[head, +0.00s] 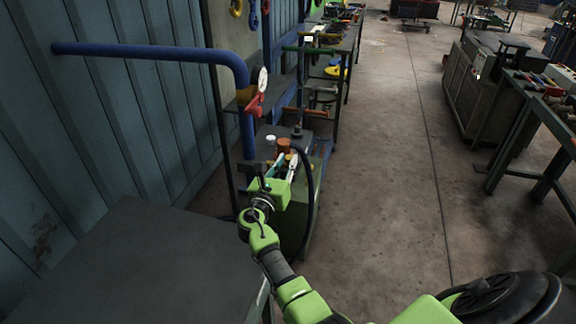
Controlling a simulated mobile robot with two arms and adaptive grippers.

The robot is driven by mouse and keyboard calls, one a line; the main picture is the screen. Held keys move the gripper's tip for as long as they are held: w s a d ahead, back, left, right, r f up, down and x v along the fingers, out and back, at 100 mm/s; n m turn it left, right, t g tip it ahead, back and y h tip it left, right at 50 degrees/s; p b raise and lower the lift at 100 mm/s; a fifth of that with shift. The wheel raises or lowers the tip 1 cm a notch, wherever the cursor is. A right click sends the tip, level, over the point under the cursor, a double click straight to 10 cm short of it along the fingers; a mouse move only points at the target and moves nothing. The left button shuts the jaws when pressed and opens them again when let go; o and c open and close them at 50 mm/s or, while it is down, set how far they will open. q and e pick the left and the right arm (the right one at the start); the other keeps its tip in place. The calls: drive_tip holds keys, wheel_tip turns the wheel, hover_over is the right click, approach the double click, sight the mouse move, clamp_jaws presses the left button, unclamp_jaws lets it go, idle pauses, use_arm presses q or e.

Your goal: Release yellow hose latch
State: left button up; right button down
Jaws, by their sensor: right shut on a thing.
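My right gripper (256,172) reaches in from the bottom right to the small stand beside the blue pipe. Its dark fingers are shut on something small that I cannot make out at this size. A black hose (309,185) curves down just right of the gripper. My left gripper is not in view.
A dark flat tabletop (140,260) fills the lower left. Benches with tools line the wall behind, and another bench (540,125) stands at right. The floor between is clear.

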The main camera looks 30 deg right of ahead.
drive_tip(key=shift+s+a+f+m+g+h+b, duration=0.15)
drive_tip(key=shift+a+m+g+h+b, duration=0.2)
drive_tip(key=shift+m+g+h+b, duration=0.4)
drive_tip(key=shift+g, duration=0.25)
drive_tip(key=c, duration=2.1)
unclamp_jaws()
drive_tip(key=shift+c, duration=0.2)
wheel_tip(320, 180, up, 10)
